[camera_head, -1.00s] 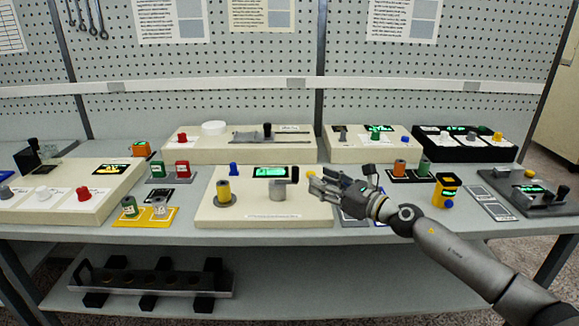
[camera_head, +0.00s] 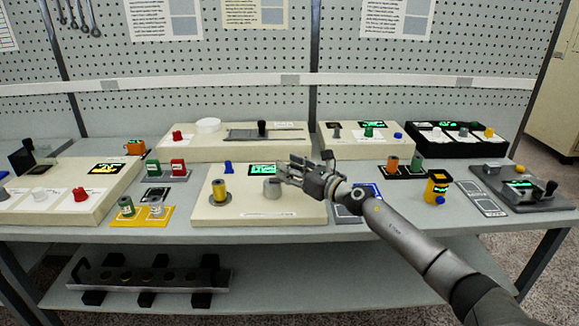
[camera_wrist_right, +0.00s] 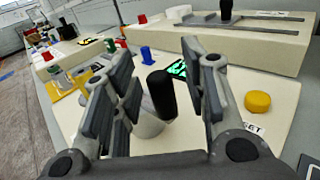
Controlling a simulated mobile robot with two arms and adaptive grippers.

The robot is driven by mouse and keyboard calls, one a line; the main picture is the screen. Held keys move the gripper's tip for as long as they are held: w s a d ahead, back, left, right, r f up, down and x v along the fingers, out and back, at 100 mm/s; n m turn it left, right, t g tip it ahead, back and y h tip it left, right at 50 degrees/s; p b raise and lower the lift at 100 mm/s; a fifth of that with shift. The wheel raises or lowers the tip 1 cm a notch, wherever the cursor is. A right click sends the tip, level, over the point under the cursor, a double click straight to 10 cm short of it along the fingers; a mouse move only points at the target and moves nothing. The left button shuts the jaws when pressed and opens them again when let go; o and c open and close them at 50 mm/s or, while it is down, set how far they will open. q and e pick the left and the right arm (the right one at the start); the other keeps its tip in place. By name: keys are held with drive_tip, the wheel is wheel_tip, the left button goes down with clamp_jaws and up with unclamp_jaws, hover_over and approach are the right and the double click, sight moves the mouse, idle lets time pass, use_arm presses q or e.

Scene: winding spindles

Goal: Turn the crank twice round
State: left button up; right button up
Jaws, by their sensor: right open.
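The crank stands on the middle beige box (camera_head: 235,214). Its grey hub (camera_head: 271,188) shows left of my right gripper (camera_head: 284,174) in the head view, and the gripper hides the handle there. In the right wrist view the upright black crank handle (camera_wrist_right: 161,92) stands between the spread fingers of my right gripper (camera_wrist_right: 158,65). The gripper is open, with visible gaps beside the handle. A green-lit display (camera_head: 262,169) lies behind the crank. A yellow spool (camera_head: 219,188) stands on the box's left side. My left gripper is not in view.
A yellow button (camera_wrist_right: 257,102) sits right of the crank in the wrist view. A blue peg (camera_head: 228,168) stands behind the yellow spool. A beige box with a slider (camera_head: 262,129) stands behind. A yellow-black device (camera_head: 437,188) stands to the right.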

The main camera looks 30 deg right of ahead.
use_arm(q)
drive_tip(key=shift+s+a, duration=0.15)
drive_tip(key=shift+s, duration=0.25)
use_arm(e)
drive_tip(key=shift+w+a, duration=0.1)
drive_tip(key=shift+w, duration=0.05)
